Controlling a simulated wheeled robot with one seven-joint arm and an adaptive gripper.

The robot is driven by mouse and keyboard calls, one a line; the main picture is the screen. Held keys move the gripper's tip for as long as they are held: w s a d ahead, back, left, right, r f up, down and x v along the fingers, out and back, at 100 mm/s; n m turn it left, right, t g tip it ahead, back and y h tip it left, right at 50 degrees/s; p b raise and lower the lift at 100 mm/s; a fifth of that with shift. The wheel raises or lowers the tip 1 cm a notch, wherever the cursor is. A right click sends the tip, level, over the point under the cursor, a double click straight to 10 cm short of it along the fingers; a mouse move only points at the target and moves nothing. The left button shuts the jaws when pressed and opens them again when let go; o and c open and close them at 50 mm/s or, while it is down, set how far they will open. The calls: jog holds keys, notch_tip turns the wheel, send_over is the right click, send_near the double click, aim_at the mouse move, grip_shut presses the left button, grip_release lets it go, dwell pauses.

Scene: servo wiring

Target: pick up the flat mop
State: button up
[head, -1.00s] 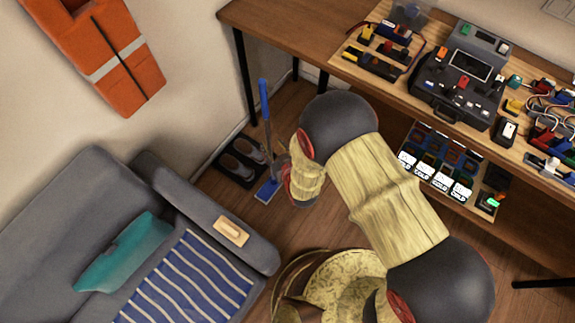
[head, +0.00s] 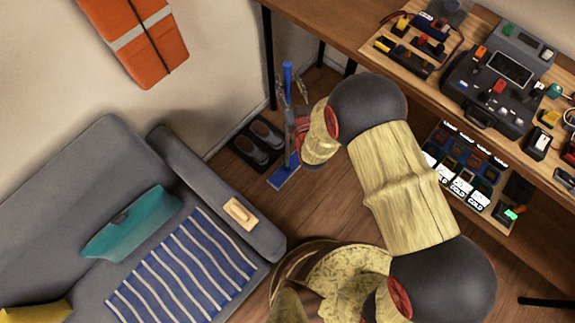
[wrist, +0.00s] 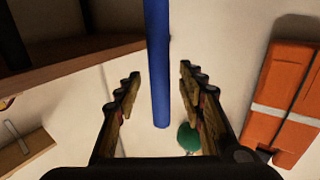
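The flat mop (head: 285,176) stands upright on the floor between the sofa and the workbench, with a blue flat head, a grey pole and a blue upper grip. In the wrist view its blue handle (wrist: 158,70) runs down between my two fingers. My gripper (head: 291,88) is at the upper part of the pole in the head view. In the wrist view my gripper (wrist: 158,85) is open, with a gap visible on both sides of the handle. The mop head is out of the wrist view.
A grey sofa (head: 215,190) with a striped blanket stands to the left. Shoes on a dark mat (head: 256,145) lie just left of the mop. The wooden workbench (head: 330,30) with devices is at the right.

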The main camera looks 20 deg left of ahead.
jog(key=shift+x, duration=0.85)
jog(key=shift+c, duration=0.2)
grip_shut()
jog(key=shift+r, duration=0.1)
